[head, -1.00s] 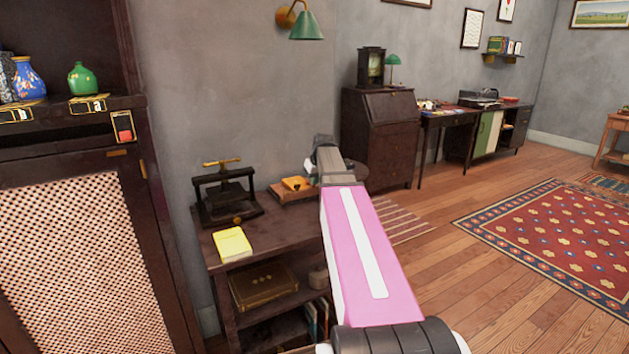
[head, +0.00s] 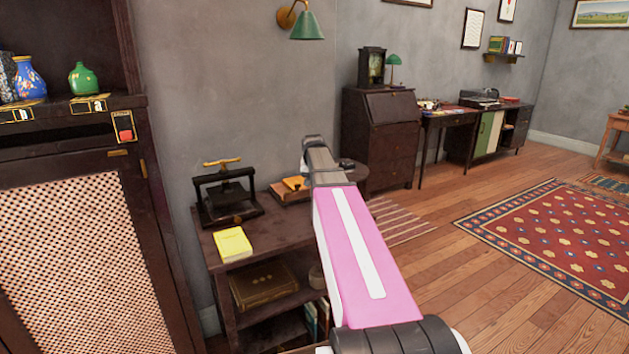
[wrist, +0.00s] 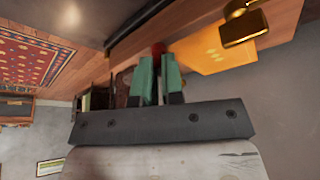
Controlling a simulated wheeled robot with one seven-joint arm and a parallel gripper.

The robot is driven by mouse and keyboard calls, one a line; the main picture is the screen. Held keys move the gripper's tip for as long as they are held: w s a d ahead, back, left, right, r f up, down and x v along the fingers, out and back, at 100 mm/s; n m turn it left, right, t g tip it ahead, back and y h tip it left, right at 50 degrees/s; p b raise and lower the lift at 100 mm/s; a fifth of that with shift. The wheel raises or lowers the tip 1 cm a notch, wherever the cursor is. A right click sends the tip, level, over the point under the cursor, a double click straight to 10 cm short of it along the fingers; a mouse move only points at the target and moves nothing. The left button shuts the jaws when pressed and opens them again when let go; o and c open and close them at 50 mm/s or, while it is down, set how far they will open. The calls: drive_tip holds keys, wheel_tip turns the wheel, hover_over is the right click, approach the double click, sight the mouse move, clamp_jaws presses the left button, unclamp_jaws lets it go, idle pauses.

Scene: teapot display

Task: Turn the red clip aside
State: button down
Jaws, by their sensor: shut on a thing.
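In the wrist view, my gripper (wrist: 158,72) has two green fingers close together, with a small rounded red piece (wrist: 158,47) at their tips. It looks like the red clip, and the fingers are shut on it. Most of it is hidden between the fingers. Beside it lies a yellow-orange surface (wrist: 212,52). In the head view, my pink arm reaches over the dark side table (head: 215,258), and its wrist hides the fingers and the clip.
A black press (head: 226,197) with a brass handle and a yellow block (head: 233,244) stand on the table. An orange item (head: 294,184) lies on a wooden board behind them. A cabinet (head: 70,240) at left carries a red piece (head: 125,127) in a gold frame.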

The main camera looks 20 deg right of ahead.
drive_tip(key=m+h, duration=0.1)
drive_tip(key=m, duration=0.2)
drive_tip(key=m+g+h, duration=0.1)
drive_tip(key=m, duration=0.2)
drive_tip(key=shift+w+a+g, duration=0.15)
drive_tip(key=shift+w+g, duration=0.05)
drive_tip(key=shift+g, duration=0.1)
drive_tip(key=m+g, duration=0.1)
drive_tip(key=m, duration=0.4)
drive_tip(key=shift+w+m+g+h, duration=0.1)
drive_tip(key=shift+m+g+h, duration=0.2)
drive_tip(key=shift+g+h, duration=0.1)
drive_tip(key=shift+a, duration=0.1)
drive_tip(key=c, duration=1.2)
unclamp_jaws()
drive_tip(key=shift+c, duration=0.2)
drive_tip(key=w+v, duration=0.1)
drive_tip(key=v, duration=0.9)
drive_tip(key=shift+s+r, duration=0.4)
drive_tip(key=shift+s, duration=0.05)
